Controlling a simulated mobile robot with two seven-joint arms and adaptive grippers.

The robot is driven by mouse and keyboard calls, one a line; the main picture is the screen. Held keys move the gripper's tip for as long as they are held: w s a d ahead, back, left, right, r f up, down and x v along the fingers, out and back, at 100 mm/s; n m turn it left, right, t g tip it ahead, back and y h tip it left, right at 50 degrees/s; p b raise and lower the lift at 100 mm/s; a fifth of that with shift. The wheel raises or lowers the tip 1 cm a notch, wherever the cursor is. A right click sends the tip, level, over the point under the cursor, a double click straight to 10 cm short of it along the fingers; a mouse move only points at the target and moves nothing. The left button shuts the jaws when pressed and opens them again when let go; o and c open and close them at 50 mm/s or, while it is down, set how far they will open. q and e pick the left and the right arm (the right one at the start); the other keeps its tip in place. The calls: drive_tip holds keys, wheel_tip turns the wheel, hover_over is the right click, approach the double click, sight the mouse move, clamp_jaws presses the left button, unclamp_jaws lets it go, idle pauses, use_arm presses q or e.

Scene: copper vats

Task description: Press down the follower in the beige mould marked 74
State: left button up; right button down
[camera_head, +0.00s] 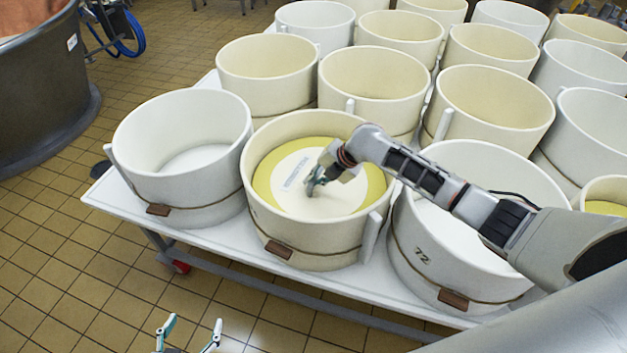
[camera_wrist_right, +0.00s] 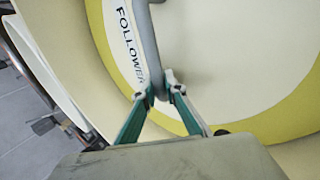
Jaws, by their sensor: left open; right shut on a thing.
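The follower, a white disc (camera_head: 322,205) with a yellow rim, lies inside a beige mould (camera_head: 262,222) in the front row; no 74 is readable on this mould. In the right wrist view the disc (camera_wrist_right: 225,60) shows the printed word FOLLOWER and a grey bar-like handle (camera_wrist_right: 146,42). My right gripper (camera_head: 313,186) reaches down over the disc, and in the wrist view its fingertips (camera_wrist_right: 162,92) are shut on the handle's lower end. My left gripper (camera_head: 190,333) is open and empty, low at the bottom edge, in front of the table.
A white mould (camera_head: 180,190) stands left, and a mould marked 72 (camera_head: 412,245) stands close on the right. Several more moulds crowd behind on the white table (camera_head: 130,205). A large vat (camera_head: 45,100) stands at the far left. Tiled floor is clear at the front left.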

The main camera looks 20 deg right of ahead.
drive_tip(key=shift+s+f, duration=0.3)
drive_tip(key=shift+f, duration=0.15)
idle(0.3)
drive_tip(key=c, duration=2)
unclamp_jaws()
drive_tip(key=shift+w+r, duration=0.15)
